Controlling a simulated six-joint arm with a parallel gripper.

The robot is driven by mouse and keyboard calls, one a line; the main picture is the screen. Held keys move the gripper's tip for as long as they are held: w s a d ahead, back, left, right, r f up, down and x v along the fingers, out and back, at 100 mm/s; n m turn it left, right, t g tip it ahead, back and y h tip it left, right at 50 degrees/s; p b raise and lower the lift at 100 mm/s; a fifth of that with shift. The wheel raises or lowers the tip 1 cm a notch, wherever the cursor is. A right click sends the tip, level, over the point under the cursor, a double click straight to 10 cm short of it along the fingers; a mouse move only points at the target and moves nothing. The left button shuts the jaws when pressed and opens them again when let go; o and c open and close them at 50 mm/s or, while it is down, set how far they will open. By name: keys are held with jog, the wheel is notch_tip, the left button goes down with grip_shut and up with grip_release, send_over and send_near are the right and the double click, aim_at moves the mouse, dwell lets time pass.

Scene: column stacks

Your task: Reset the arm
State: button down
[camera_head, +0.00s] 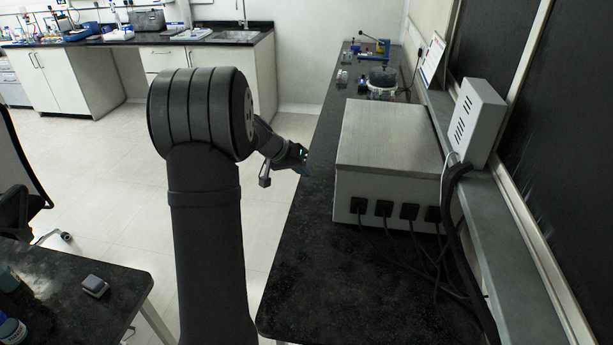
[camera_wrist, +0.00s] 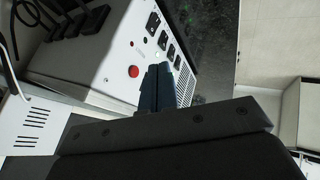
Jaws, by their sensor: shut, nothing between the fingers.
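My gripper (camera_head: 303,168) is at the left edge of the black bench, left of the large metal box, in the head view. In the wrist view my gripper (camera_wrist: 160,72) shows its two dark blue fingers together, with nothing between them. Behind the fingers is the metal box's panel with a red button and black sockets. I cannot tell how far the fingers are from that panel.
The metal box (camera_head: 390,140) stands on the black bench (camera_head: 300,265), with black plugs and cables on its near side. A white vented unit (camera_head: 475,120) is at the right. Blue-topped equipment (camera_head: 380,60) stands at the bench's far end. Open floor (camera_head: 110,170) lies to the left.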

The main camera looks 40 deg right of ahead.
dwell(0.4)
jog(key=w+a+f+x, duration=0.1)
jog(key=x, duration=0.9)
jog(key=w+a+r, duration=0.1)
jog(key=a+r, duration=0.2)
jog(key=a, duration=0.3)
jog(key=shift+w+r, duration=0.15)
jog(key=shift+r, duration=0.1)
jog(key=shift+d, duration=0.1)
